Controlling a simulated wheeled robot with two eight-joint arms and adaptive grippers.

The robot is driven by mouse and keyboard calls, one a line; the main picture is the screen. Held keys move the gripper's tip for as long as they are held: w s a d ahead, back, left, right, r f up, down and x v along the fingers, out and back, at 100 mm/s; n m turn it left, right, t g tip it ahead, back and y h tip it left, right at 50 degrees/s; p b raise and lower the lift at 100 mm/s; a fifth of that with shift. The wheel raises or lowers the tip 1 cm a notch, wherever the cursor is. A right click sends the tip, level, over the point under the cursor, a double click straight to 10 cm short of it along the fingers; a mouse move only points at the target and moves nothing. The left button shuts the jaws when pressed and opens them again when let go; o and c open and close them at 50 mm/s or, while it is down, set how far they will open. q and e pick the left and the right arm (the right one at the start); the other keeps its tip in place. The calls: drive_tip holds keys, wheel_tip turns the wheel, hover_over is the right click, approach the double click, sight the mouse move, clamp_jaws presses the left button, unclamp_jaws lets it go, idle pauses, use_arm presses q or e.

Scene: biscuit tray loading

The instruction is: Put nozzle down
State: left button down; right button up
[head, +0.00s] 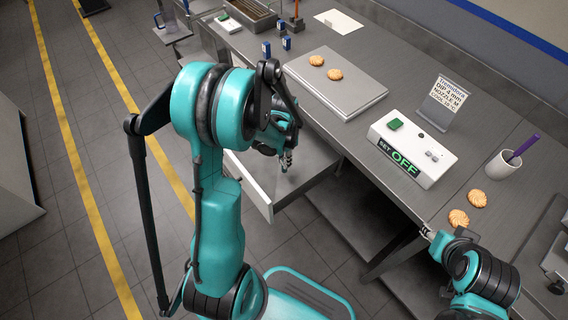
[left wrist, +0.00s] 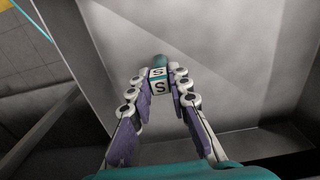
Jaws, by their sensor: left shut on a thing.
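My left gripper (head: 286,163) reaches down over an open drawer (head: 247,187) below the worktop. In the left wrist view my left gripper (left wrist: 158,84) is shut on the nozzle (left wrist: 159,80), a small block with a teal top and white faces marked "S". The nozzle is between the fingertips, with the bare grey drawer interior (left wrist: 225,45) behind it. I cannot tell whether it touches the drawer floor. In the head view the nozzle is too small to make out. My right gripper (head: 427,233) is by the worktop's front edge at lower right, its fingers unclear.
A cup (head: 503,166) and two biscuits (head: 458,218) are at right.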

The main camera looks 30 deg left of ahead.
use_arm(q)
wheel_tip(320, 180, down, 2)
drive_tip(key=shift+r, duration=0.1)
drive_tip(key=c, duration=1.4)
unclamp_jaws()
drive_tip(key=shift+b, duration=0.3)
